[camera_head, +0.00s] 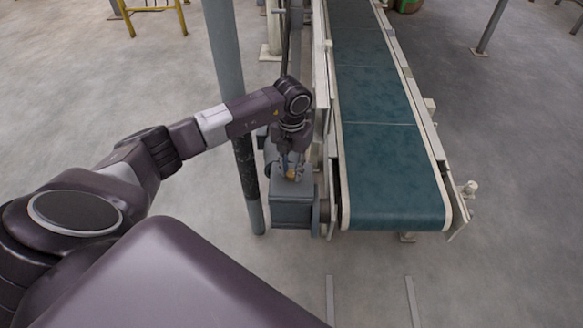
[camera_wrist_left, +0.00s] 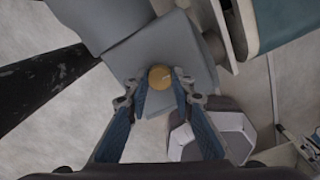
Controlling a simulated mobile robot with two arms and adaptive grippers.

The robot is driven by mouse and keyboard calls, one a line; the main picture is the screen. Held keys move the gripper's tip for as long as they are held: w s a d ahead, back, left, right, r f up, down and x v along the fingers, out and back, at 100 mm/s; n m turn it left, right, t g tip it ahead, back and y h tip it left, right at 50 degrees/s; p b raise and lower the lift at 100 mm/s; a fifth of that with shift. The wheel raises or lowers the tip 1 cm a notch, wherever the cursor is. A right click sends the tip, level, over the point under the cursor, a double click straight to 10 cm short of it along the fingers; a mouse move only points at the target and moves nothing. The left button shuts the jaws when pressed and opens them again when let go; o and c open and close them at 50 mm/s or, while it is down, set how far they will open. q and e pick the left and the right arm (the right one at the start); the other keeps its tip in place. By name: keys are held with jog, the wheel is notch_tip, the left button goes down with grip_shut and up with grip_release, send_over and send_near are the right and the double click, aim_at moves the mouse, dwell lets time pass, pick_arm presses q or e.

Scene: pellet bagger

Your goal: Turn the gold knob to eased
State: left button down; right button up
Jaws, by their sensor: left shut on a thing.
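The gold knob (camera_head: 291,174) sits on top of a grey box (camera_head: 292,208) beside the conveyor's near end. In the left wrist view the knob (camera_wrist_left: 160,77) is a round gold disc with a faint mark on its face, too small to read. My left gripper (camera_head: 291,170) points down over the box, with its fingertips on either side of the knob. In the left wrist view the fingers (camera_wrist_left: 160,84) are shut on the knob, one at each side. My right gripper is not in view.
A teal conveyor belt (camera_head: 385,150) with pale side rails runs away just right of the box. A yellow frame (camera_head: 153,8) stands at the far left. The floor right of the conveyor is mostly clear.

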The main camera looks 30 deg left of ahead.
aim_at(292, 173)
pick_arm(q)
jog(key=c, duration=1.7)
grip_release()
jog(key=shift+o, duration=0.2)
notch_tip(292, 173, up, 12)
